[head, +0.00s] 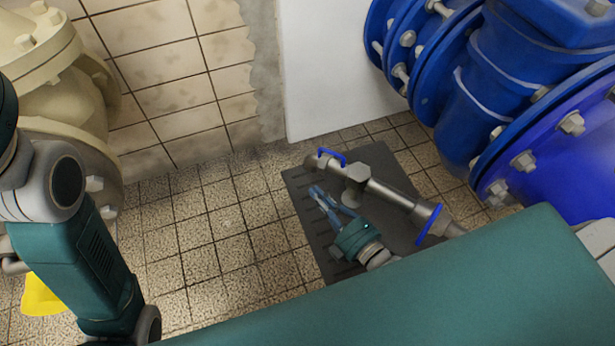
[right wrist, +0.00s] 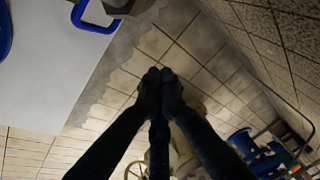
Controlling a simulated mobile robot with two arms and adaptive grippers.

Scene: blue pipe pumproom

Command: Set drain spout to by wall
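The drain spout (head: 312,162) is the bent end of a grey metal pipe with a blue handle (head: 332,154) on top. It is over a dark slotted mat (head: 305,210) on the floor, towards the wall side. My right gripper (head: 316,192) is low beside the pipe, just below the spout in the head view, and apart from it. In the right wrist view its fingertips (right wrist: 161,75) meet with nothing between them. A blue handle (right wrist: 95,18) and a bit of grey metal show at that view's top left. My left gripper is out of view; only its arm shows.
A second blue lever (head: 430,222) sits further along the pipe. Large blue flanged pipes (head: 450,110) fill the right, and a cream flanged pipe (head: 50,70) stands at the left. A white wall panel (head: 330,70) is behind. Tiled floor (head: 200,235) left of the mat is clear.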

